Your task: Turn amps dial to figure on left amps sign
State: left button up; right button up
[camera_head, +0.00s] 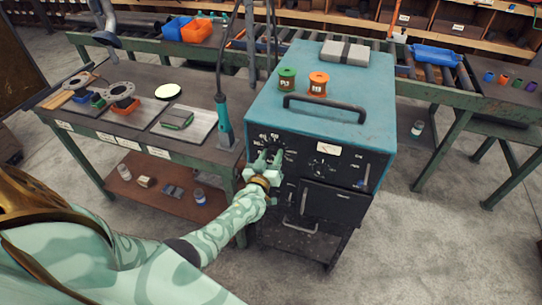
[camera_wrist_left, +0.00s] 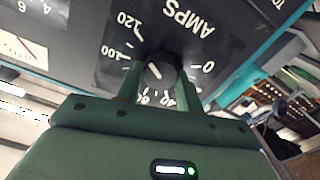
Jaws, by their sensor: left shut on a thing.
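The blue welding machine (camera_head: 300,95) has a black front panel with dials. My left gripper (camera_head: 264,160) is at the panel's left dial. In the left wrist view its two green fingers (camera_wrist_left: 160,78) are closed on the sides of the round black amps dial (camera_wrist_left: 158,68). White figures ring the dial, with 120 and 100 on one side and 0 on the other, beside the word AMPS (camera_wrist_left: 194,22). The fingers and palm cover part of the ring. I cannot read the dial's pointer. I cannot make out a left amps sign. My right gripper is not in view.
A green and an orange spool (camera_head: 318,84) stand on the machine near its black handle (camera_head: 325,108). A second dial and a meter (camera_head: 328,149) sit right of my gripper. Open floor lies right.

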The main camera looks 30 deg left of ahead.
pick_arm(q)
jog(key=shift+s+f, duration=0.1)
jog(key=shift+f, duration=0.05)
dwell(0.3)
jog(key=o, duration=1)
jog(key=shift+s+d, duration=0.15)
jog(key=shift+s, duration=0.15)
jog(key=p+v, duration=0.2)
jog(key=v, duration=1.3)
jog(key=shift+s, duration=0.35)
